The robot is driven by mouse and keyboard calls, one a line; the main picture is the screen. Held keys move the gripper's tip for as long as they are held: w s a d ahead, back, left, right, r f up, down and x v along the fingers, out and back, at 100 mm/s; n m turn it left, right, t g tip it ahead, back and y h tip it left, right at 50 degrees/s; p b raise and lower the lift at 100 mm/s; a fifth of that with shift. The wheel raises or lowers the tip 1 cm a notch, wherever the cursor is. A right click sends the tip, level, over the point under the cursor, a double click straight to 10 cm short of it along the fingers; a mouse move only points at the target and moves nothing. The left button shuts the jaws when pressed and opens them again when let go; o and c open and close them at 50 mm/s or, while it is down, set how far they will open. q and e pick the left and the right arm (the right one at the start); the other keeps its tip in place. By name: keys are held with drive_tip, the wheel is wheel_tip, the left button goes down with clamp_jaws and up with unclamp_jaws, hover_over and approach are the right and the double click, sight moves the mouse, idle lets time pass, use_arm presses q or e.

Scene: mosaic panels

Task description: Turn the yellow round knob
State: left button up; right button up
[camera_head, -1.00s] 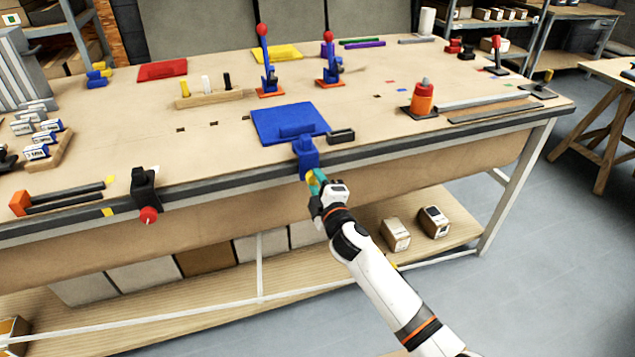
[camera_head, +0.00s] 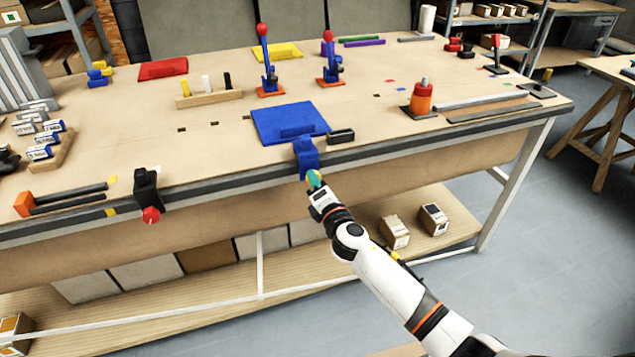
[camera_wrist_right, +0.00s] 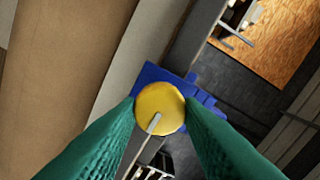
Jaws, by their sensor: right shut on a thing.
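The yellow round knob (camera_wrist_right: 160,108) shows in the right wrist view, with a pale pointer line on its face. It sits on a blue clamp-like bracket (camera_head: 306,157) at the front edge of the workbench. My right gripper (camera_head: 314,180) is at the knob, its green fingers (camera_wrist_right: 161,112) on both sides of it and shut on it. In the head view the knob is mostly hidden by the gripper. My left gripper is not in view.
A black bracket with a red knob (camera_head: 151,215) is on the bench edge to the left. A blue plate (camera_head: 290,123) and a small black block (camera_head: 341,136) lie behind the blue bracket. The floor (camera_head: 535,260) at right is clear.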

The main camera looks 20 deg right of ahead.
drive_tip(key=shift+f+n, duration=0.1)
drive_tip(key=shift+n, duration=0.2)
drive_tip(key=o, duration=1)
drive_tip(key=shift+s, duration=0.1)
drive_tip(key=s, duration=1.1)
drive_tip(key=shift+s+d+b, duration=0.25)
drive_tip(key=shift+s+b, duration=0.15)
